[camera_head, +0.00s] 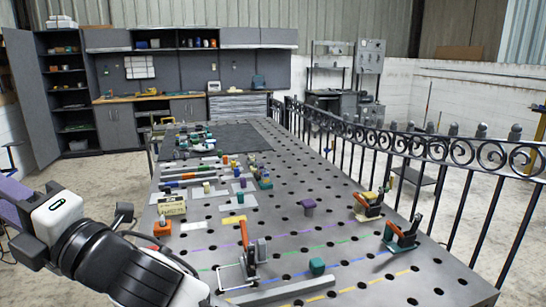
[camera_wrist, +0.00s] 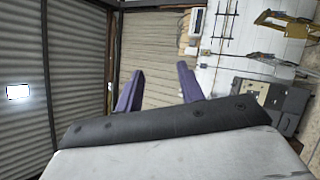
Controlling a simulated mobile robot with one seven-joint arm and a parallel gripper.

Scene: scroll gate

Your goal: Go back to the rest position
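My gripper (camera_wrist: 157,85) shows in the wrist view with its two purple fingers spread apart and nothing between them. It faces a corrugated wall and the workshop's upper area, not the table. In the head view my arm is at the lower left, beside the near left edge of the perforated metal table (camera_head: 345,232). The fingertips cannot be made out clearly in the head view. The black scroll gate (camera_head: 430,150) runs along the table's right side, apart from my arm.
Clamps with orange handles (camera_head: 402,236) stand on the table's right. Another clamp (camera_head: 246,255), a teal block (camera_head: 317,266) and a purple piece (camera_head: 308,206) are nearer the middle. Small parts fill the far left. Cabinets (camera_head: 115,128) line the back. Bare floor (camera_head: 75,180) lies left.

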